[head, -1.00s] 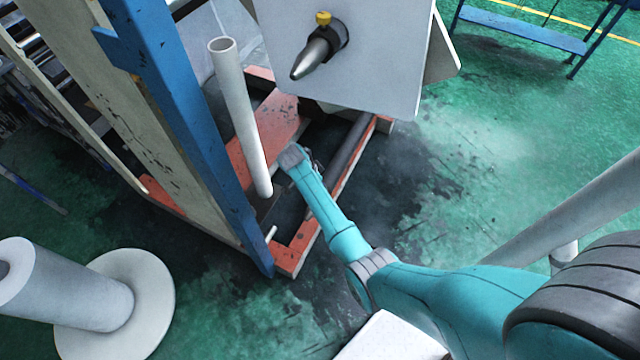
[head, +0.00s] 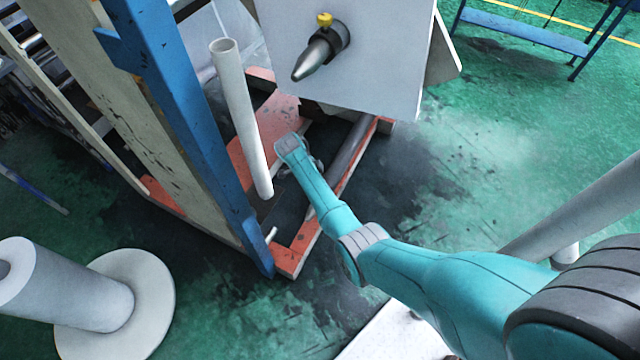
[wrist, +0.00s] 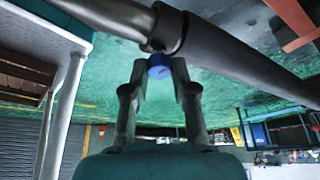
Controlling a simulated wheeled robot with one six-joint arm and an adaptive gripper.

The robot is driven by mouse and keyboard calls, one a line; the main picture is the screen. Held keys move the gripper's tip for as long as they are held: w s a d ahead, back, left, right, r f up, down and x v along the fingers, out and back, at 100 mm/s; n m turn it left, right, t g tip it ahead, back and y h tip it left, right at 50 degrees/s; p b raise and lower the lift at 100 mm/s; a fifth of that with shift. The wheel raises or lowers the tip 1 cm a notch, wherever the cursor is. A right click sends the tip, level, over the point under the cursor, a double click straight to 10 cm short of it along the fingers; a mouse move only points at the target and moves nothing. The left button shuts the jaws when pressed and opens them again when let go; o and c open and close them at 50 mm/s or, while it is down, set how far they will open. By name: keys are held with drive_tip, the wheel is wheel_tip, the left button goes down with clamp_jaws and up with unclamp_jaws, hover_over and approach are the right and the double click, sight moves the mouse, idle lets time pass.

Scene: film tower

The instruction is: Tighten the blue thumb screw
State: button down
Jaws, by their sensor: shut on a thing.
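The blue thumb screw (wrist: 159,65) shows in the wrist view, on the underside of a dark collar (wrist: 170,30) around a grey metal shaft (wrist: 225,60). My gripper (wrist: 159,74) reaches up to it, with one fingertip on each side, and is shut on the screw. The far side of the screw is hidden. In the head view my wrist is low beside the orange base frame, and only a little of the gripper shows past it; the blue screw is hidden there.
A yellow screw (head: 324,19) sits on a dark collar behind a metal cone (head: 318,55) on a white panel (head: 385,70). A white upright tube (head: 240,115), a blue post (head: 185,120) and the orange frame (head: 300,245) stand close to my arm.

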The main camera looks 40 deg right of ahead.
idle(0.3)
drive_tip(key=c, duration=0.9)
unclamp_jaws()
drive_tip(key=v, duration=1.2)
